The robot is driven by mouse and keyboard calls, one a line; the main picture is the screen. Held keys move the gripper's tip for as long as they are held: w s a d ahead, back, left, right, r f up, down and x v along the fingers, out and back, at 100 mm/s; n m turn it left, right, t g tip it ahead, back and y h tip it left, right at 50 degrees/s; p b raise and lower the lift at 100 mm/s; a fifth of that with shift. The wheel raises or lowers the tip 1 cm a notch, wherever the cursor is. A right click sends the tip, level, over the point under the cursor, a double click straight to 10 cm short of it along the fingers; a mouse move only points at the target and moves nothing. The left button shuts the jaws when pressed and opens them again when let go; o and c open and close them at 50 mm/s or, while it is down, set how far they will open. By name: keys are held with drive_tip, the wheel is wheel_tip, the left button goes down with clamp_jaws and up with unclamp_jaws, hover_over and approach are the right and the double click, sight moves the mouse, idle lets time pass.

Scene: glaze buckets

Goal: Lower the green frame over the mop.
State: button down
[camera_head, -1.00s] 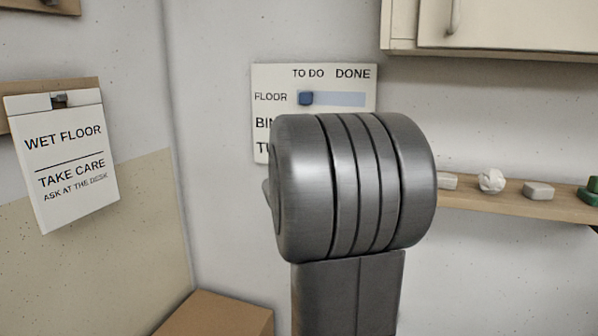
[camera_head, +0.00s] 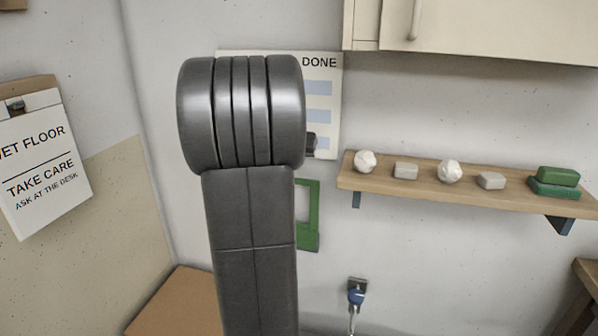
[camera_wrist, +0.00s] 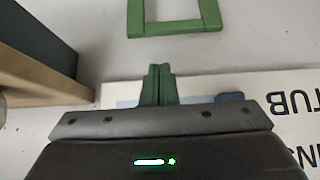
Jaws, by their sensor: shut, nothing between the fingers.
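The green frame (camera_head: 309,237) is on the wall below the white board in the head view, its left part hidden behind my arm. In the wrist view it shows as a green frame (camera_wrist: 178,28) at the top, cut off by the picture edge. My gripper (camera_wrist: 157,72) shows in the wrist view with its green fingers together and empty, apart from the frame, over the white board.
The white board (camera_head: 331,90) is partly behind my arm. A wooden shelf (camera_head: 460,190) with white lumps, grey blocks and green blocks juts out at right, under a cabinet (camera_head: 480,25). A wet floor sign (camera_head: 45,175) hangs at left. A brown box top (camera_head: 180,305) is low left.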

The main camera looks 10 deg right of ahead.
sight(304, 173)
drive_tip(key=shift+f, duration=0.1)
drive_tip(key=p+x, duration=0.1)
drive_tip(key=x, duration=0.8)
drive_tip(key=shift+w+f, duration=0.2)
drive_tip(key=shift+d+f, duration=0.1)
drive_tip(key=shift+f, duration=0.05)
drive_tip(key=shift+f, duration=0.1)
